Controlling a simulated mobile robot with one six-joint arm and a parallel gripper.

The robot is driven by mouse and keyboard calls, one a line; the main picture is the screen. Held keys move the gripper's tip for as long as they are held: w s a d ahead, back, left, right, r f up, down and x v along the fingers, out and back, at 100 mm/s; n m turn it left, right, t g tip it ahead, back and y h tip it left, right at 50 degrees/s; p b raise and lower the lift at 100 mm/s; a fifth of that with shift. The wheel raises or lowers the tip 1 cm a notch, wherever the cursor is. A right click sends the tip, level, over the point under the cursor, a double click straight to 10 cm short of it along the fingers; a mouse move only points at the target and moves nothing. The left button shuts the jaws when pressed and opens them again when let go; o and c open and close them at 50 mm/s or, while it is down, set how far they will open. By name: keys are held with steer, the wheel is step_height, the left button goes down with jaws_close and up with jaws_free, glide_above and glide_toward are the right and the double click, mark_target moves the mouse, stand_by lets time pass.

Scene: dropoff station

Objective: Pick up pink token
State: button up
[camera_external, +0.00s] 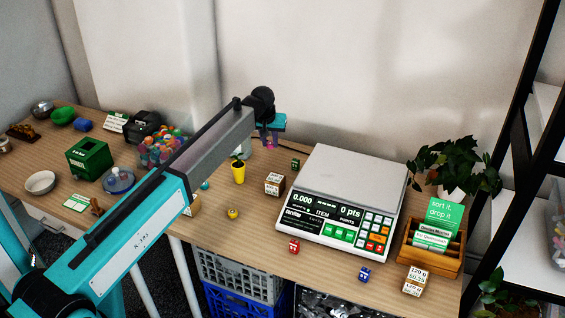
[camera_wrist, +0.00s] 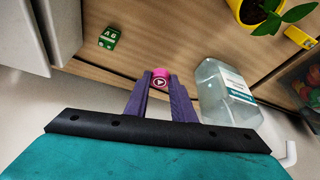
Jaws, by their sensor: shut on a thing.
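The pink token (camera_wrist: 160,74) is a small round piece with a white arrow mark on its dark red face. It sits between the two purple fingertips of my gripper (camera_wrist: 160,82) in the wrist view. My gripper is shut on it. In the outside view my gripper (camera_external: 269,138) points down over the back of the table, left of the scale, and a bit of pink shows at its tips. I cannot tell whether the token touches the table.
A clear bottle (camera_wrist: 224,90) stands close right of my fingers in the wrist view. A green cube (camera_wrist: 109,38) lies to the left; a yellow plant pot (camera_external: 238,173) is nearby. A large scale (camera_external: 350,180) stands right of my gripper.

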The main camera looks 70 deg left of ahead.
steer(key=shift+r, duration=1.35)
